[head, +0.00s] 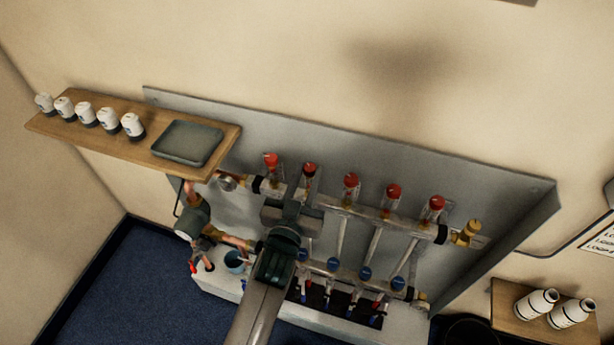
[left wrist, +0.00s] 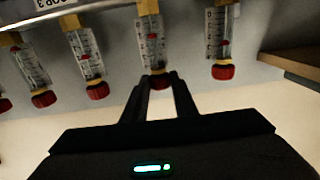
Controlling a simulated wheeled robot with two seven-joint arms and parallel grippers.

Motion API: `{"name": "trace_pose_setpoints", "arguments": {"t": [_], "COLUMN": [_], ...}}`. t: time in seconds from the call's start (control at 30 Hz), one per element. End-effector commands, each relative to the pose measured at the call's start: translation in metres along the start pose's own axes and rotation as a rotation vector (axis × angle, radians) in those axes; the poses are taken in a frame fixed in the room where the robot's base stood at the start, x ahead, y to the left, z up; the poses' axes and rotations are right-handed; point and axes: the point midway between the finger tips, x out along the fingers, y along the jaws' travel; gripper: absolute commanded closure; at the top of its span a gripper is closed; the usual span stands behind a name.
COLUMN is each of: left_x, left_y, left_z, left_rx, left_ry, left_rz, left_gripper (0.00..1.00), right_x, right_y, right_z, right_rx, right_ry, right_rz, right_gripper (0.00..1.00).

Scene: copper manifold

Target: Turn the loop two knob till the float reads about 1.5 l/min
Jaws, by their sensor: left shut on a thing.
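Several flow tubes with red knobs stand in a row on the copper manifold (head: 375,212). My left gripper (left wrist: 160,84) is shut on the red knob second from the left in the head view, the loop two knob (head: 310,167). In the left wrist view the picture is turned over, and this knob (left wrist: 159,82) sits between the fingertips, partly hidden by them. Its clear tube (left wrist: 150,38) shows a small red float mark about midway; the scale is too small to read. My right gripper is not in view.
The leftmost knob (head: 270,160) and the third knob (head: 351,179) stand close on either side. A wooden shelf (head: 85,138) with white-capped bottles and a grey tray (head: 187,143) juts out at the left. Blue knobs (head: 365,272) line the lower bar.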

Motion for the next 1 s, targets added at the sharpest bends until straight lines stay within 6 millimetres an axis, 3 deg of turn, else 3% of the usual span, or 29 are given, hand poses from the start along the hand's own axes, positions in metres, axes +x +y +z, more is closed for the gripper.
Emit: {"name": "trace_pose_setpoints", "arguments": {"t": [0.33,0.37,0.43,0.8,1.0], "left_x": [0.001,0.001,0.001,-0.002,-0.015], "left_y": [0.0,0.0,0.0,0.0,0.001], "left_z": [-0.003,-0.003,-0.003,0.0,0.002], "left_rx": [0.0,0.0,0.0,0.0,0.0], "left_ry": [0.005,0.005,0.004,0.0,0.0], "left_rz": [-0.007,-0.007,-0.007,-0.007,-0.007], "left_gripper": [0.97,0.7,0.56,0.56,0.56], "right_x": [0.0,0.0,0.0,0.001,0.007], "right_y": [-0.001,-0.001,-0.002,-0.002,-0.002], "right_z": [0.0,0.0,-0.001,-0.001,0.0], "right_rx": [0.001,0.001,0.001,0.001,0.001], "right_ry": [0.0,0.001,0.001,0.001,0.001], "right_rz": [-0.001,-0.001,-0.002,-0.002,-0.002], "right_gripper": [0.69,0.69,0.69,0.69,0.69]}}
